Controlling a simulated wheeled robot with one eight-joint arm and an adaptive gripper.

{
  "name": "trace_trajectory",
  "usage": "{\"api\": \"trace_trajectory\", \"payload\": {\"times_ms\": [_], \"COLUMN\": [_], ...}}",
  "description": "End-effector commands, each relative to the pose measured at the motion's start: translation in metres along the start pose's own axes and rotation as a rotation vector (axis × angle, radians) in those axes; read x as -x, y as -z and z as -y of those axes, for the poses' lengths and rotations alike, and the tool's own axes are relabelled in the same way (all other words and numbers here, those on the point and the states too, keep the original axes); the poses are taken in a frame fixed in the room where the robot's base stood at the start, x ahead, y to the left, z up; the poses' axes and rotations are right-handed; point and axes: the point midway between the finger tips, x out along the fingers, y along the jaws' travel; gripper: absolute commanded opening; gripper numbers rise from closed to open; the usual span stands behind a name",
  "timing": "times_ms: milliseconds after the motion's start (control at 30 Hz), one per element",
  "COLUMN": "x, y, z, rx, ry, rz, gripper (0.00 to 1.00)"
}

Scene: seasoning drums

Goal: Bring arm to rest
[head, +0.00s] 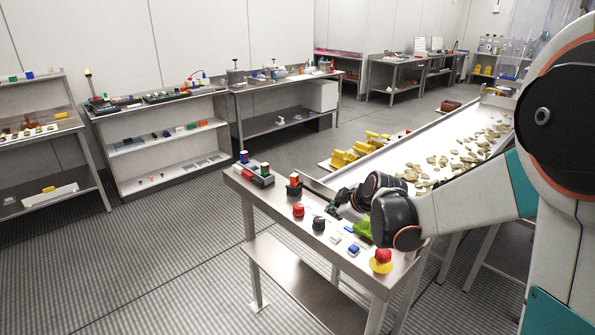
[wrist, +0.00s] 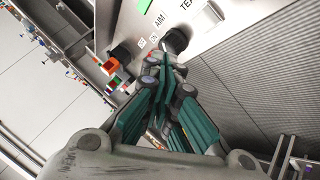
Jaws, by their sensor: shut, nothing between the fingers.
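My gripper (head: 338,207) hangs over the small steel control table (head: 270,205) in the head view, partly hidden behind my dark wrist joint. In the wrist view its teal fingers (wrist: 165,68) are closed together with nothing between them. A black knob (wrist: 175,41) is just beyond the fingertips in that view; I cannot tell if they touch it. The table carries a red button (head: 298,210), a black knob (head: 319,224), a green part (head: 363,228), a blue button (head: 353,249) and a red mushroom button on a yellow base (head: 381,267).
A steel chute with pale chips (head: 450,155) lies behind my forearm. Yellow bins (head: 345,158) stand beside it. Shelved benches (head: 160,150) line the back wall. The ribbed floor (head: 160,255) at left is clear.

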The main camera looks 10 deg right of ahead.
Motion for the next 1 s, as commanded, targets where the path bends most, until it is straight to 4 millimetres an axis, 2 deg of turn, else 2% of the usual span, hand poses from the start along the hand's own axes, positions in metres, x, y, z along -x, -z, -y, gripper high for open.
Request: {"api": "trace_trajectory", "payload": {"times_ms": [167, 533, 800, 1000], "x": [0.033, 0.136, 0.198, 0.234], "y": [0.005, 0.003, -0.016, -0.038], "z": [0.011, 0.062, 0.112, 0.152], "rx": [-0.082, -0.401, -0.636, -0.808], "ry": [0.006, 0.000, -0.031, -0.067], "rz": [0.022, 0.107, 0.168, 0.209], "gripper": [0.00, 0.00, 0.00, 0.00]}}
